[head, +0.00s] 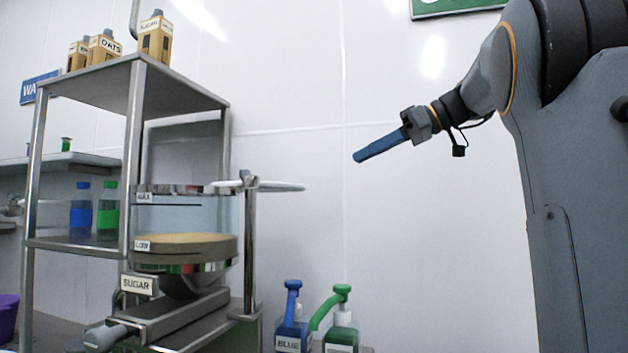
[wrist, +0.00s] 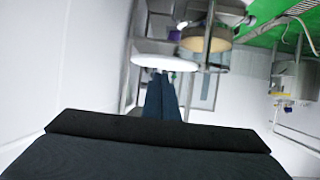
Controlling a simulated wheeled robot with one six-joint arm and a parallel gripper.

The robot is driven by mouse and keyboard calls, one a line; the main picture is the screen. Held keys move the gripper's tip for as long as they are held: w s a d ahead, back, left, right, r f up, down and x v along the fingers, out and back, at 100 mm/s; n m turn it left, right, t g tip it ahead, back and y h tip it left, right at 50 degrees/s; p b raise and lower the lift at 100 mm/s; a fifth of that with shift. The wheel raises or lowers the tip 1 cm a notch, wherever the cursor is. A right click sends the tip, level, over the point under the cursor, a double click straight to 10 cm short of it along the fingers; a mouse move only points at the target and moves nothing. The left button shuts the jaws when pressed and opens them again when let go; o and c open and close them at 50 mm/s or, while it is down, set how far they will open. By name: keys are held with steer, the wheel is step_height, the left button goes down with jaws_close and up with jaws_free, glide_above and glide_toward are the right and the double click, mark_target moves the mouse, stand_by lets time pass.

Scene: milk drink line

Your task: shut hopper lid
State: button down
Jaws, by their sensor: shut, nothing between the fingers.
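The sugar hopper (head: 185,215) is a clear drum with MAX and LOW labels and tan powder in it. Its top is uncovered; the powder also shows in the wrist view (wrist: 205,40). The white round lid (head: 278,187) is swung out flat to the right, level with the rim, beside a steel post (head: 249,245). The lid also shows in the wrist view (wrist: 165,62), beside the hopper opening. My gripper (head: 360,157) has blue fingers, shut and empty. In the head view it is to the right of the lid and higher, apart from it.
A steel rack (head: 140,85) stands behind and left of the hopper, with cartons on top and a blue bottle (head: 81,210) and a green bottle (head: 107,210) below. Blue (head: 292,325) and green (head: 342,325) pump bottles stand at lower right. The wall area around my gripper looks clear.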

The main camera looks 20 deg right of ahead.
mark_target(302, 186)
steer(key=p+x, duration=0.4)
steer(key=x, duration=1)
steer(key=shift+w+d, duration=0.1)
steer(key=shift+w, duration=0.05)
